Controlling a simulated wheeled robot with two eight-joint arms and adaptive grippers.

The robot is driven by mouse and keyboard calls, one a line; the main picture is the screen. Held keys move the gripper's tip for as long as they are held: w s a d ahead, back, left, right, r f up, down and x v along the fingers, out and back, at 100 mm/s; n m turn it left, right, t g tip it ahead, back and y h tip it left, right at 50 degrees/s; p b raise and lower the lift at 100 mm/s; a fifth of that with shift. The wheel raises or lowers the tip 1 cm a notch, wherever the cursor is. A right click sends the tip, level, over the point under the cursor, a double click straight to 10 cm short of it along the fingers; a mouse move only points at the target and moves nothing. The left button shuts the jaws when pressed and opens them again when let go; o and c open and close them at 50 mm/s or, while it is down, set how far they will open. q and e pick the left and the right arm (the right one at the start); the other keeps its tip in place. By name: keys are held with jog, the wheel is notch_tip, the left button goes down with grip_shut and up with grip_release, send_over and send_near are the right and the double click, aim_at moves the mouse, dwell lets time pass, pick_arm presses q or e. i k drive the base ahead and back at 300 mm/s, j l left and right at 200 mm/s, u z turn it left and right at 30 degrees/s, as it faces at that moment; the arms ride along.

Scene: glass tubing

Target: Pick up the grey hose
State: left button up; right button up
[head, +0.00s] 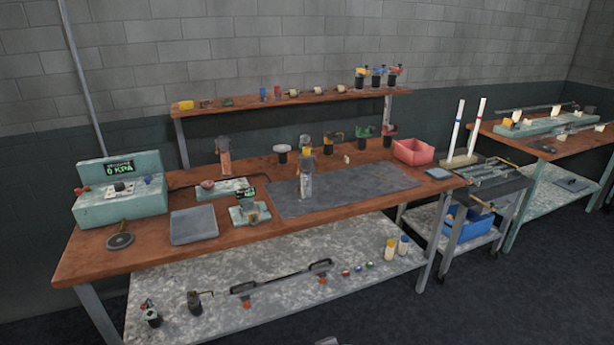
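I cannot pick out a grey hose for certain. A long thin dark-grey rod-like piece (280,281) with dark ends lies on the lower shelf of the long workbench. It is too small to tell whether it is a hose. A thin dark line, perhaps a cable or hose, runs on the wooden top behind the small red-and-pale device (222,188). Neither of my grippers shows in the head view.
The wooden workbench top (150,252) holds a teal gauge box (118,205), a grey pad (194,225), a dark mat (400,183) and a red bin (414,151). A cart with a blue bin (466,223) stands right.

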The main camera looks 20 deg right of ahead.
aim_at(306, 163)
jog(key=i, duration=0.9)
jog(key=i+z, duration=0.2)
jog(key=z, duration=0.2)
jog(key=i+j+z, duration=0.1)
jog(key=i+z, duration=0.15)
jog(key=z, duration=0.15)
jog(key=i+j+z, duration=0.1)
jog(key=z, duration=0.25)
jog(key=i, duration=0.45)
jog(key=z, duration=0.05)
